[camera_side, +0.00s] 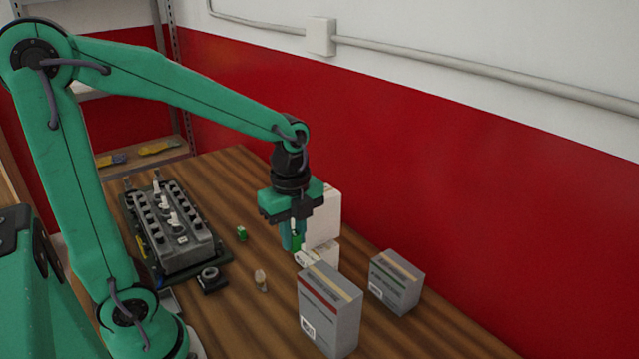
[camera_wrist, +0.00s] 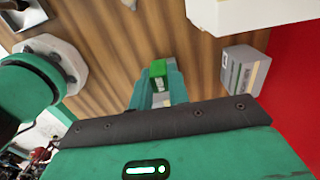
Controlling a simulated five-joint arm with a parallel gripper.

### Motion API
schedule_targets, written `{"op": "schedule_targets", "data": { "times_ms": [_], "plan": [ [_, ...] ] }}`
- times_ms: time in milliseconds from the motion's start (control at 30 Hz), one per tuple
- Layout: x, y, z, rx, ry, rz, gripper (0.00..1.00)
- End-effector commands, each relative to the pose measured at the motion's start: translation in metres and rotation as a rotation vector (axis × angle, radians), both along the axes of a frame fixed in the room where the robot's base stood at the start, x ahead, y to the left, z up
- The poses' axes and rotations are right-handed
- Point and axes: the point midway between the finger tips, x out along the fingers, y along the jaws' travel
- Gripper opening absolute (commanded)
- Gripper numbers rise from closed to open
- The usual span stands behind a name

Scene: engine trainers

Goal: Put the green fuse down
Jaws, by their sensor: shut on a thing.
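My gripper (camera_side: 292,240) points down over the table, to the right of the engine trainer, and is shut on a green fuse (camera_side: 297,242). In the wrist view, the fuse (camera_wrist: 158,69) shows bright green with a pale mark, between the tips of my gripper (camera_wrist: 158,88). It appears to be above the wooden table; its exact height is hard to tell. A second small green block (camera_side: 241,232), which looks like a similar fuse, stands on the table between my gripper and the engine block (camera_side: 174,230).
White boxes (camera_side: 326,212) stand close behind and beside my gripper. Two grey boxes (camera_side: 343,325) (camera_side: 397,283) stand nearer the front right. A small clear-and-yellow part (camera_side: 260,279) and a black square part (camera_side: 211,279) lie on the table. Bare wood (camera_side: 235,310) shows at the front.

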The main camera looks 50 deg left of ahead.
Motion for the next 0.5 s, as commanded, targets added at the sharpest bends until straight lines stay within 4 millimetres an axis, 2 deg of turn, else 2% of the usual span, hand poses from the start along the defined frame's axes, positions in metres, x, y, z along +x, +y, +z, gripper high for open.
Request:
{"op": "schedule_targets", "data": {
  "times_ms": [300, 500],
  "plan": [
    [-0.001, 0.000, -0.060, 0.000, 0.007, 0.000, 0.00],
    [-0.001, 0.000, -0.092, 0.000, 0.005, 0.000, 0.00]
  ]
}}
